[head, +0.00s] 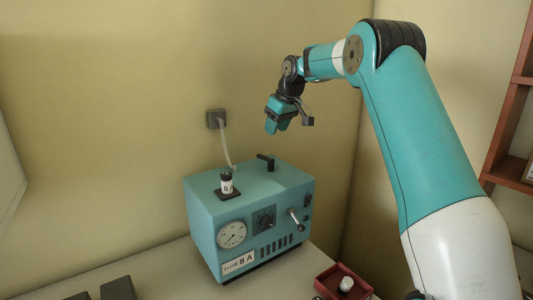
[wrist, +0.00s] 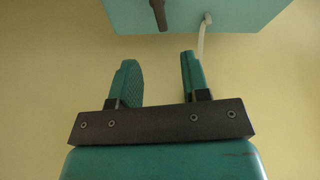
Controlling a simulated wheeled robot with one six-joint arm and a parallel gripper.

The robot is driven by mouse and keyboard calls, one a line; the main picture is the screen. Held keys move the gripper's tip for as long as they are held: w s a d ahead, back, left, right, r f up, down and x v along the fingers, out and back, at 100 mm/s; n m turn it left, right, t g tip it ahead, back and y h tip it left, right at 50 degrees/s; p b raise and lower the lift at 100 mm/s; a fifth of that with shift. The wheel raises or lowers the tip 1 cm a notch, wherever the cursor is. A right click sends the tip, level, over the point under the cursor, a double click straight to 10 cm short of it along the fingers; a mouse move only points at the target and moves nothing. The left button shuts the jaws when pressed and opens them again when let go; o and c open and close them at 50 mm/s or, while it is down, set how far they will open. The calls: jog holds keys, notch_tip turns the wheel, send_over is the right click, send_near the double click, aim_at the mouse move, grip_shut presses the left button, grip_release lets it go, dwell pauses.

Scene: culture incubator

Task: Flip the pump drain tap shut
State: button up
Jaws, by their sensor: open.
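The pump (head: 205,215) is a teal box on the table against the wall. A black lever (head: 266,160) stands on its top toward the back, and a metal lever handle (head: 294,218) sticks out of its front at the right. No label tells which is the drain tap. My gripper (head: 276,126) hangs in the air above and behind the pump's top, apart from both levers. In the wrist view my gripper's two fingers (wrist: 155,65) are spread with nothing between them.
A pale cable (head: 227,148) runs to a wall socket (head: 216,119). A red tray (head: 355,275) lies to the right.

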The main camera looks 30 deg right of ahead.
aim_at(265, 156)
jog(key=p+x, duration=0.2)
jog(key=x, duration=0.9)
jog(key=shift+w+a+r+p, duration=0.1)
jog(key=shift+p, duration=0.3)
grip_shut()
